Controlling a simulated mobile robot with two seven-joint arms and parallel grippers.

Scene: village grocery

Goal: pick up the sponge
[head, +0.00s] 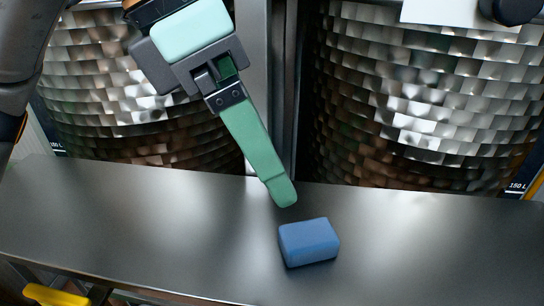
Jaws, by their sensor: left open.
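The sponge (309,243) is a blue block with rounded edges. It lies on the grey metal counter (180,225), a little right of the middle of the head view. My left gripper (284,195) reaches down from the upper left, with its green finger pointing at the counter. Its fingertip shows just above and left of the sponge in the picture, apart from it. The gripper is open and empty, seen edge-on, so one finger mostly hides the other. My right gripper does not show.
Two large hammered-metal drums (130,100) and (420,95) stand behind the counter, with a grey upright post (258,60) between them. A yellow piece (55,296) shows below the counter's front edge at lower left. The counter around the sponge is clear.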

